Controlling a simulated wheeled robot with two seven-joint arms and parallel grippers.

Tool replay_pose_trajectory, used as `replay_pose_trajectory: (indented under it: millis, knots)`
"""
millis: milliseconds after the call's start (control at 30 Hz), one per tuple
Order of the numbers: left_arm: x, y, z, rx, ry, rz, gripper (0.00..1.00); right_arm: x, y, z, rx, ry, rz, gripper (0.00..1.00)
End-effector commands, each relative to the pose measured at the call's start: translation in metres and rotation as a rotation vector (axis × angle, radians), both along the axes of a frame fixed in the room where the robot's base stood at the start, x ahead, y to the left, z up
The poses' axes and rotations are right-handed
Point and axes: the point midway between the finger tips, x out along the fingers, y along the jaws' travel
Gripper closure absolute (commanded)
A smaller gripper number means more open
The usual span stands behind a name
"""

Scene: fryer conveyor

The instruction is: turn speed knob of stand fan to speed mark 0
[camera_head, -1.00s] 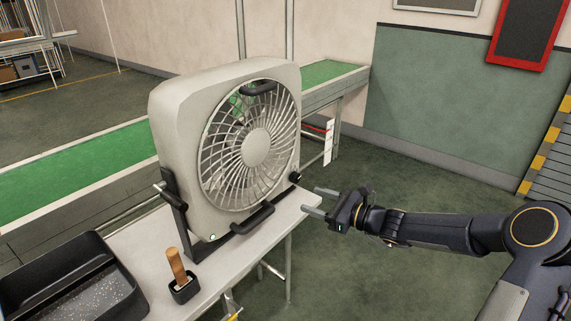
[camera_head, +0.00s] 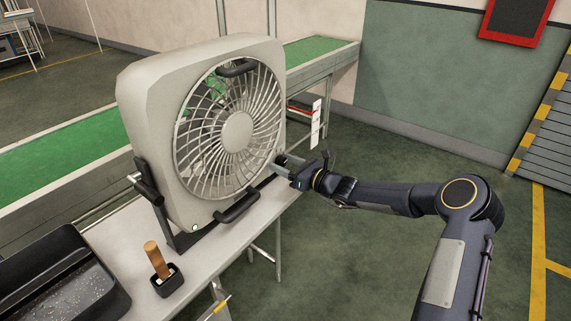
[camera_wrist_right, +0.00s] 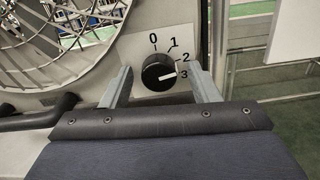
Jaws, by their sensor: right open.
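The stand fan (camera_head: 150,100) is a pale grey box with a round grille, standing on a light table. In the right wrist view its black speed knob (camera_wrist_right: 153,68) sits on a white dial plate (camera_wrist_right: 126,47) marked 0, 1, 2 and 3. The knob's white pointer is turned toward the 3. My right gripper (camera_head: 281,165) is at the fan's lower right corner, hiding the knob in the head view. It is open, with one finger on each side of the knob and visible gaps between (camera_wrist_right: 160,74). My left gripper is not in view.
A small black holder with a wooden-handled tool (camera_head: 154,259) and a black tray (camera_head: 50,250) are on the table at the left. A green conveyor (camera_head: 70,150) runs behind the fan. The floor to the right is open.

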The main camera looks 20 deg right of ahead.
Motion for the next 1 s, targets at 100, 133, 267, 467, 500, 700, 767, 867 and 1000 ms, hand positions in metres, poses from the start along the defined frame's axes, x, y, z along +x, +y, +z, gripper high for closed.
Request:
replay_pose_trajectory:
  millis: [100,133,267,467,500,700,767,867,1000]
  knots:
    - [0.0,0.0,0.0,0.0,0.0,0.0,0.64,0.0,0.0,0.0,0.0,0.0,0.0,0.45]
    - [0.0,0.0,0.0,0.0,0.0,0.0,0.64,0.0,0.0,0.0,0.0,0.0,0.0,0.45]
    - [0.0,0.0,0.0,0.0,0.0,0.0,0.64,0.0,0.0,0.0,0.0,0.0,0.001,0.56]
    - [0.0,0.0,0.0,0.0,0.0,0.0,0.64,0.0,0.0,0.0,0.0,0.0,0.001,0.83]
    - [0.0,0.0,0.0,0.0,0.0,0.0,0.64,0.0,0.0,0.0,0.0,0.0,0.001,0.88]
    - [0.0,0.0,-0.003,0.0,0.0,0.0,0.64,0.0,0.0,-0.001,-0.009,-0.007,0.001,0.89]
    - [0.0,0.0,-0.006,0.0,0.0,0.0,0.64,0.0,0.0,-0.002,-0.018,-0.014,0.001,0.89]
    - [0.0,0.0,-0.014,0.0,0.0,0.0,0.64,0.0,0.0,-0.003,-0.044,-0.035,0.001,0.89]
    - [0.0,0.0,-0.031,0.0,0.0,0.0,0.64,0.0,0.0,-0.005,-0.106,-0.085,0.001,0.89]
